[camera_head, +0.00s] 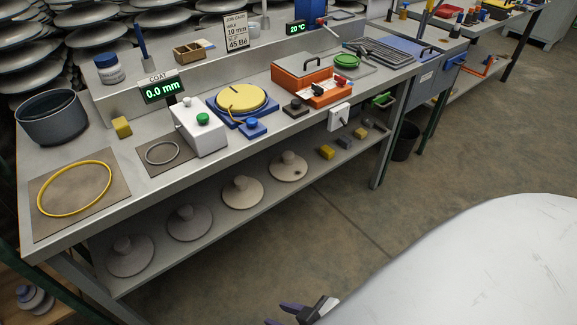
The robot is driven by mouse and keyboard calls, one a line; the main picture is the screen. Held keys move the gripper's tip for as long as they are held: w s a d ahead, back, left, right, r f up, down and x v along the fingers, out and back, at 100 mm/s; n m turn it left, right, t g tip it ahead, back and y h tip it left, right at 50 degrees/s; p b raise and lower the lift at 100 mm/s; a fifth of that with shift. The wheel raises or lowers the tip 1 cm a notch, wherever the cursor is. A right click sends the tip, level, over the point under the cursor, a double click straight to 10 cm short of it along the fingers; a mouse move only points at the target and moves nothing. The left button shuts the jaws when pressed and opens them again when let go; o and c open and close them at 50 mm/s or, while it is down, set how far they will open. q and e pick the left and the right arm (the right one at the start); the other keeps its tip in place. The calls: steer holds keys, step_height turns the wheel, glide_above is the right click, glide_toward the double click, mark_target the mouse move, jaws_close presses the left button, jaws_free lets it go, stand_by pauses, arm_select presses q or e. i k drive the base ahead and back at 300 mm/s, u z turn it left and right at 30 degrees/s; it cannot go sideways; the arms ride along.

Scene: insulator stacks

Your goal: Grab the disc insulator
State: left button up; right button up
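Several grey disc insulators lie on the lower shelf of the workbench in a slanting row. Each is a wide round plate with a small knob on top. The nearest disc insulator (130,262) is at the left, a second disc insulator (189,226) and a third disc insulator (242,196) follow, and the farthest disc insulator (288,170) is at the right. My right gripper (278,314) shows at the bottom edge, partly cut off. Its dark fingertips stand apart with nothing seen between them. It is clear of the discs. My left gripper is not in view.
The bench top (215,165) hangs over the shelf (165,268). It carries a dark pot (52,122), a yellow ring (75,188), a white box (198,135) and an orange box (300,85). Small yellow and grey blocks lie right of the discs. The floor (400,190) in front is clear.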

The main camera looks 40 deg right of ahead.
mark_target(287, 167)
steer(key=z, duration=0.25)
steer(key=k, duration=0.3)
steer(key=z, duration=1.65)
steer(key=i, duration=1.45)
steer(key=u, duration=0.25)
